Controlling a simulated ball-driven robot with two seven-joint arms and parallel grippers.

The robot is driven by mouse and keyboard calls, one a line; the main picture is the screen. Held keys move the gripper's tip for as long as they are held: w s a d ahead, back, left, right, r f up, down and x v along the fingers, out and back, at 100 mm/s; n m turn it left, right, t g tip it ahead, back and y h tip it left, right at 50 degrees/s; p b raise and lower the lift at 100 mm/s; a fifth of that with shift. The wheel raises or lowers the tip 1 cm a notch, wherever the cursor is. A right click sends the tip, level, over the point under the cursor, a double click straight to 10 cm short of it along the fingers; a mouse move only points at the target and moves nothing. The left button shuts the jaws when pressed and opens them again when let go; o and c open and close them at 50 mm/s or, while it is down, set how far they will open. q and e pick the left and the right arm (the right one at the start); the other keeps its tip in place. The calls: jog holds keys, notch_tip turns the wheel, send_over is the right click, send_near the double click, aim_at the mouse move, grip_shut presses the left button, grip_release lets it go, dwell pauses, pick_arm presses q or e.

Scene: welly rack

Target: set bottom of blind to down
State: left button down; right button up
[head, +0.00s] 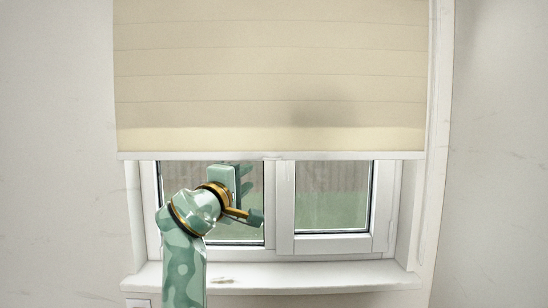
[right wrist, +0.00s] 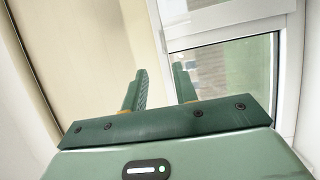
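The beige blind (head: 270,80) hangs over the upper part of the window, and its pale bottom bar (head: 340,155) lies level across the panes. The blind (right wrist: 90,45) also fills the left of the right wrist view. My right gripper (head: 248,180) is just below the bar, left of the window's middle. In the right wrist view its two fingers (right wrist: 162,90) are apart, with the blind's lower edge region beyond them. I see nothing held; whether a finger touches the bar I cannot tell. My left gripper is out of view.
The window (head: 280,210) has two panes with white frames below the blind. A white sill (head: 320,277) juts out beneath it. Plain walls stand on both sides, and a small white plate (head: 138,303) is at the lower left.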

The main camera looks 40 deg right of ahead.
aim_at(273, 159)
jog(key=p+x, duration=0.3)
jog(key=x, duration=1)
jog(key=shift+w+d+r+p, duration=0.1)
jog(key=shift+p, duration=0.25)
jog(key=shift+w+d, duration=0.35)
jog(key=shift+d, duration=0.3)
grip_shut()
